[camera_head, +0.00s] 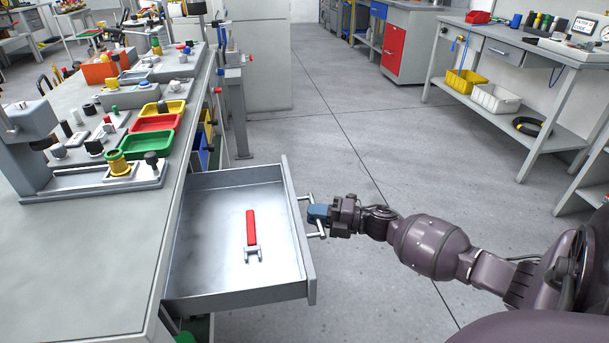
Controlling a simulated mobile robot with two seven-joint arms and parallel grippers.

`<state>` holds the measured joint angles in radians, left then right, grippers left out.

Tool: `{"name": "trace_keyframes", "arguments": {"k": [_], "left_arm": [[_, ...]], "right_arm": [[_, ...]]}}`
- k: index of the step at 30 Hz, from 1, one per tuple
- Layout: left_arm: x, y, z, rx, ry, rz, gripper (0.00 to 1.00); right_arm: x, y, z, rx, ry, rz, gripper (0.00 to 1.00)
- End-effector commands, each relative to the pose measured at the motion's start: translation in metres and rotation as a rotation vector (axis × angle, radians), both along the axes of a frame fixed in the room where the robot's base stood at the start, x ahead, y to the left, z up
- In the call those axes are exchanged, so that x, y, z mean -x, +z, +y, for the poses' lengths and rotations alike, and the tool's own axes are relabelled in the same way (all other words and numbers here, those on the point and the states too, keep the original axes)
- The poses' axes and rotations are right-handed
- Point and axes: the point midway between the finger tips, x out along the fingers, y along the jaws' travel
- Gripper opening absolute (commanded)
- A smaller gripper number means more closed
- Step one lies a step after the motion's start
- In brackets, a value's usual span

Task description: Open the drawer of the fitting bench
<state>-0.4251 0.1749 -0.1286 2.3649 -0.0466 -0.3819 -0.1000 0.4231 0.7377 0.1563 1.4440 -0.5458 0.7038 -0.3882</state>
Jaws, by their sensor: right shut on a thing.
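The drawer (205,230) of the fitting bench (90,260) is pulled out well to the right of the bench body, and its inside shows. A red-handled tool (251,230) with a grey head lies on the drawer floor. My right gripper (318,214) is at the drawer's front panel (298,240), shut on the silver bar handle (312,231). The blue fingers cover part of the handle. My right arm reaches in from the right side. My left gripper is not in view.
On the bench top stand a grey press-like fixture (28,145) and yellow, red and green trays (146,144). Open grey floor (390,150) lies right of the drawer. Another workbench (535,55) with yellow and white bins stands at the far right.

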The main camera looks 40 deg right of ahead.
Motion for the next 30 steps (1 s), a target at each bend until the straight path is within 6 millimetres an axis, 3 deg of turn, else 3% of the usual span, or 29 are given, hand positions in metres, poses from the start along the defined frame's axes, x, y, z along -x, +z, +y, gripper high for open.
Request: {"name": "trace_keyframes", "arguments": {"k": [12, 13, 17, 30], "left_arm": [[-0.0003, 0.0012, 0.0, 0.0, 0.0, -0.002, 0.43], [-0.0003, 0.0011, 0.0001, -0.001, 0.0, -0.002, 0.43], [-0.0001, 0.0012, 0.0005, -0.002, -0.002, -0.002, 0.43], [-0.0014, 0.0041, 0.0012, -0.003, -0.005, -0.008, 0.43]], "right_arm": [[0.0013, 0.0, -0.0023, 0.0, 0.0, 0.0, 0.0], [0.0012, 0.0, -0.0022, 0.0, 0.0, 0.0, 0.21], [0.0011, 0.0001, -0.0021, 0.0, 0.0, 0.0, 0.41], [0.0105, 0.0006, -0.0084, 0.001, -0.001, 0.001, 0.41]]}}
